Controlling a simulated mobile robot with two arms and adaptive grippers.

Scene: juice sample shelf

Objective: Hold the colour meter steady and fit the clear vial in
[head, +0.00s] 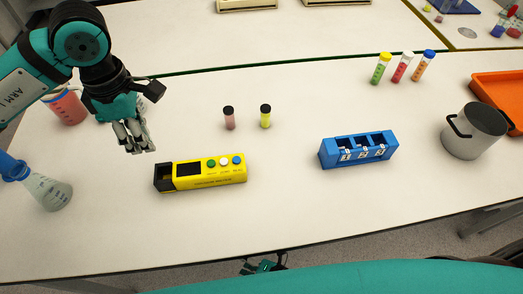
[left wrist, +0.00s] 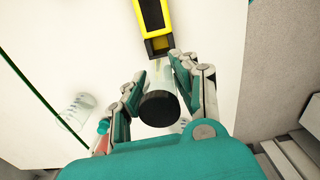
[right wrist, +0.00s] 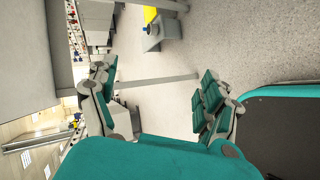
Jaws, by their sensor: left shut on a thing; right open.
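The colour meter (head: 210,173) is a yellow box with a dark screen, coloured buttons and an open black well (head: 163,177) at its left end. It lies on the white table, and no gripper holds it. My left gripper (head: 134,138) is above and left of the well. In the left wrist view it is shut on the clear vial (left wrist: 160,76), whose black cap (left wrist: 158,108) faces the camera. The vial's far end points toward the meter's black end (left wrist: 158,45); the exact gap is unclear. My right gripper (head: 264,266) is open and empty, low beyond the table's front edge.
Two capped vials, pink (head: 229,120) and yellow-green (head: 265,118), stand behind the meter. A blue numbered rack (head: 358,150) is to its right, then a metal pot (head: 476,132). A flask (head: 48,192) and a red-filled beaker (head: 66,108) stand left. The table in front of the meter is clear.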

